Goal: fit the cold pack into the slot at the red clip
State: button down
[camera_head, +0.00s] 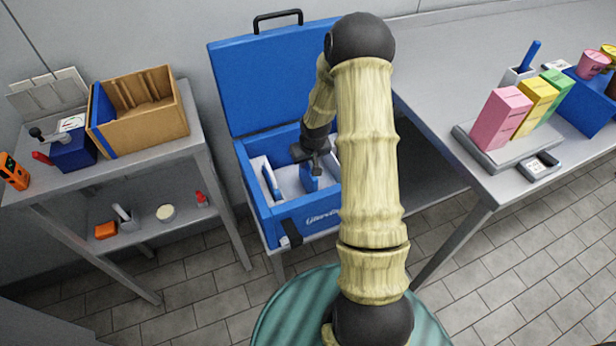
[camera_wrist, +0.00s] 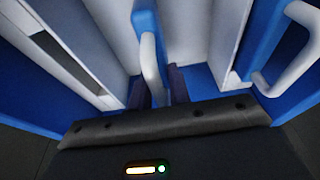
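The open blue cool box (camera_head: 262,215) has a pale liner with slots. My gripper (camera_head: 312,160) reaches down inside it. A blue cold pack (camera_head: 310,182) is under my gripper. In the wrist view this cold pack (camera_wrist: 145,18) has a white handle, which runs down between the dark fingers of my gripper (camera_wrist: 160,88). The fingers look closed on the handle, though the contact is partly hidden. A second blue pack (camera_head: 270,178) stands at the left in the box; a pack with a white handle also shows at the right of the wrist view (camera_wrist: 263,35). I see no red clip in either view.
The box lid (camera_head: 262,75) stands open behind. The box's side walls and pale dividers are close around my gripper. A shelf with a cardboard box (camera_head: 150,115) is at left. A grey table (camera_head: 440,60) with coloured blocks (camera_head: 500,118) is at right.

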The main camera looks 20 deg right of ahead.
jog(key=shift+r, duration=0.15)
notch_tip(320, 180, up, 10)
jog(key=shift+f+p, duration=0.1)
jog(key=shift+p, duration=0.9)
